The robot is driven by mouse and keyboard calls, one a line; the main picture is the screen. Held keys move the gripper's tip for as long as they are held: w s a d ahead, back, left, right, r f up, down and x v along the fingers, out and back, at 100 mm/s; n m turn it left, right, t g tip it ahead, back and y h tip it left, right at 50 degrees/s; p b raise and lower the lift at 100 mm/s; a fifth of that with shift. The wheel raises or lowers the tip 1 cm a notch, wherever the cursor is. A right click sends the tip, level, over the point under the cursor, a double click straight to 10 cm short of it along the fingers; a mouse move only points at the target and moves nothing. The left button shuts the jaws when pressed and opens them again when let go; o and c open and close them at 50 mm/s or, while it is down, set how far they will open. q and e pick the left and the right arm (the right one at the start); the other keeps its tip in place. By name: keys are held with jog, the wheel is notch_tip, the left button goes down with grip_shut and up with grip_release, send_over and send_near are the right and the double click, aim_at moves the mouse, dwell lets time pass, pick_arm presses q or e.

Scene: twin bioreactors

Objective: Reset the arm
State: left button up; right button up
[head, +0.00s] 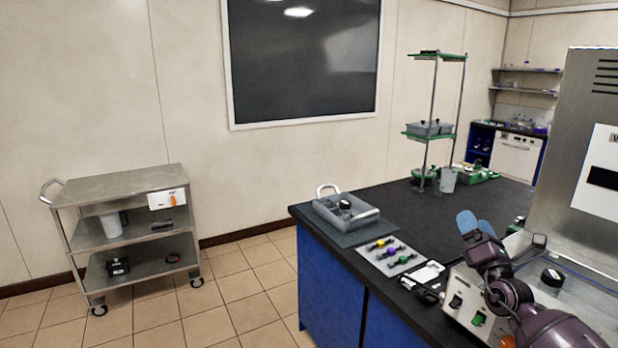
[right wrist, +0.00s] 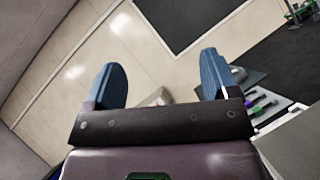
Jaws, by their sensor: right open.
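My right gripper (head: 476,224) is raised at the lower right of the head view, with its arm coming in from the bottom right corner. Its blue fingers stand above the bench beside the steel machine. In the right wrist view the right gripper (right wrist: 162,85) has its two blue fingers wide apart, with nothing between them. Floor, wall and a small part of the cart show beyond them. My left gripper is not in either view.
A black-topped bench (head: 390,222) holds a grey tray (head: 330,212), a panel with coloured pieces (head: 378,256) and a green shelf rack (head: 428,135). A tall steel machine (head: 560,150) stands close right of my arm. A steel cart (head: 120,185) stands left; floor between is free.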

jog(key=w+a+r+m+h, duration=0.4)
jog(key=w+a+m, duration=0.2)
jog(key=a, duration=0.3)
notch_tip(320, 180, down, 10)
jog(key=w+m+g+y, duration=0.1)
jog(key=m+g, duration=0.2)
jog(key=m, duration=0.6)
jog(key=w+f+m+g+y, duration=0.15)
jog(key=m+g, duration=0.25)
jog(key=m, duration=0.6)
jog(key=s+a+f+g, duration=0.1)
jog(key=s+f, duration=0.9)
jog(key=f, duration=0.3)
jog(key=s+f+m+g, duration=0.1)
jog(key=s+f, duration=0.4)
jog(key=s, duration=0.7)
jog(key=s+a+f+m+g+b, duration=0.1)
jog(key=s+f, duration=0.4)
jog(key=s, duration=0.6)
jog(key=s+f+m+g, duration=0.1)
jog(key=s+f, duration=0.4)
jog(key=s, duration=0.7)
jog(key=shift+s+a+f+m+g+h+b, duration=0.2)
jog(key=shift+s+f+m+g+h+b, duration=0.15)
jog(key=shift+g, duration=0.35)
